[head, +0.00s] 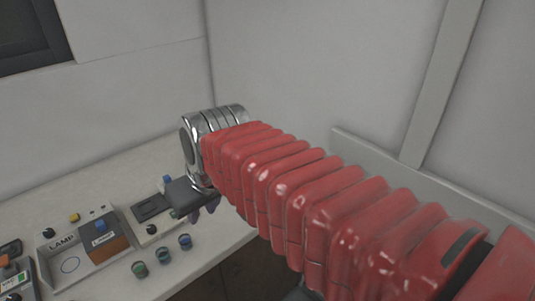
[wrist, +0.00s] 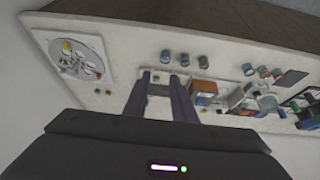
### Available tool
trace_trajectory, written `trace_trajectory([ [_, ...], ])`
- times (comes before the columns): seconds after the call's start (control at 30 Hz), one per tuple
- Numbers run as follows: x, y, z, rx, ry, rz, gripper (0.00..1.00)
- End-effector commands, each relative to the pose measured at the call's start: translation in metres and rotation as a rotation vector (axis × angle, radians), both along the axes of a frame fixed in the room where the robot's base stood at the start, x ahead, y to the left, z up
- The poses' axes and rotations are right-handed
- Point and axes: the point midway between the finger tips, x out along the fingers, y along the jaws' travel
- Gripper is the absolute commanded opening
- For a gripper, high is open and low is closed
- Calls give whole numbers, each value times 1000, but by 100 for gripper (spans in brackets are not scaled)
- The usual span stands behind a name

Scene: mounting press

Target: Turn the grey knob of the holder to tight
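I cannot pick out the grey knob or the holder for certain in either view. My gripper (head: 207,206) hangs over the bench at the end of the red-sleeved arm in the head view, partly hidden by its own dark body. In the wrist view, its two purple-grey fingers (wrist: 160,78) stand apart with a clear gap, and it is open. A small grey-white part (wrist: 158,88) shows between the fingers; I cannot tell whether it touches them. A low unit with a dark panel (head: 150,207) and a black knob (head: 151,229) sits left of the gripper.
A white plate with a round disc (wrist: 77,57) and coloured parts lies left of the fingers in the wrist view. The LAMP box (head: 75,245) stands further left in the head view. Small cups (head: 163,255) line the bench's front. Walls close in behind the bench (head: 50,203).

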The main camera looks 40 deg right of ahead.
Motion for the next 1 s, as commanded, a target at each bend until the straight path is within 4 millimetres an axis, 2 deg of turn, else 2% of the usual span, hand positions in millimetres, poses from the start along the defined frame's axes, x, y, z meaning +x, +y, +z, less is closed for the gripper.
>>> trace_trajectory([
  [0.2,49,-35,16,-5,27,1,24],
  [0.47,105,-87,23,-7,48,11,24],
  [0.73,156,-155,18,-4,64,22,24],
  [1.0,196,-233,-2,1,74,34,24],
])
